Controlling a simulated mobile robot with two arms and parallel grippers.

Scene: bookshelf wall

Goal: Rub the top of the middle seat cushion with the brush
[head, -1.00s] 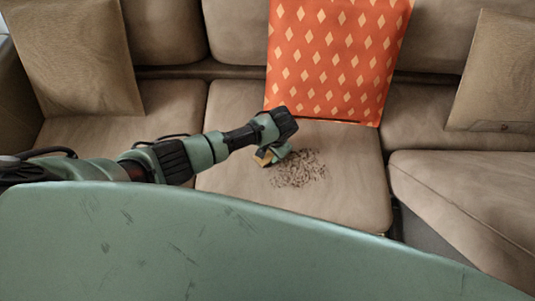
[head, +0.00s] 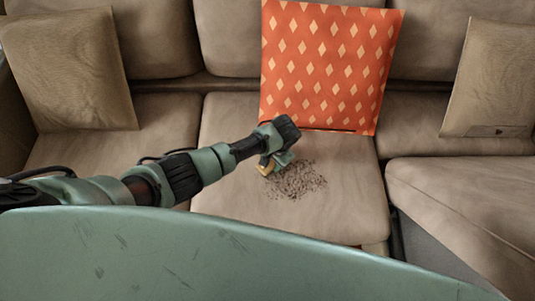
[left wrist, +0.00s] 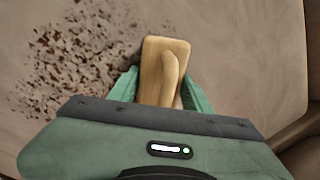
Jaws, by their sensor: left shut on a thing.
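The middle seat cushion (head: 340,200) is tan, with a patch of dark brown crumbs (head: 297,180) near its centre; the crumbs also show at the upper left of the left wrist view (left wrist: 75,65). My left gripper (head: 276,163) is over the cushion at the left edge of the crumbs. It is shut on a light wooden brush (left wrist: 163,70), held between the green fingers in the left wrist view (left wrist: 163,95). The brush's underside is hidden, so I cannot tell whether it touches the cushion. My right gripper is not in view.
An orange pillow with pale diamonds (head: 325,65) stands against the backrest behind the crumbs. Tan pillows stand at the left (head: 70,70) and right (head: 490,80). A seat section (head: 465,200) extends forward at the right. The cushion's right part is clear.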

